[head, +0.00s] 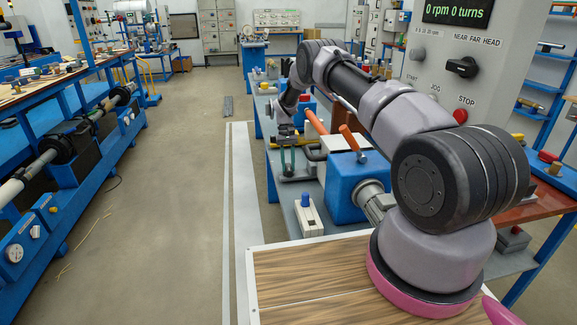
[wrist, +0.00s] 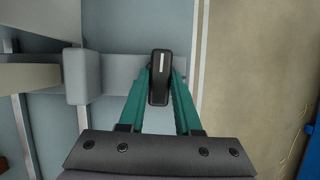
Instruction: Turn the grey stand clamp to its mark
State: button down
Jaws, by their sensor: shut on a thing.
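In the wrist view my gripper (wrist: 161,78) has its two teal fingers on either side of the grey stand clamp (wrist: 160,92), a dark, narrow handle with a short white line near its far end. The fingers are shut on it. The handle points nearly straight up the picture, over a pale grey bar. I cannot make out a separate mark to line it up with. In the head view my gripper (head: 286,158) reaches down over the bench at a small stand; the clamp itself is too small to tell there.
A blue machine housing (head: 345,188) with orange levers stands right of the gripper. A white box with a blue button (head: 307,214) is in front. In the wrist view a grey block (wrist: 83,77) lies left of the clamp. Open floor (head: 190,200) lies left of the bench.

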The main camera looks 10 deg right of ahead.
jog(key=shift+n, duration=0.4)
jog(key=c, duration=0.6)
grip_release()
jog(key=v, duration=1)
jog(key=shift+r, duration=0.4)
jog(key=shift+w+a, duration=0.15)
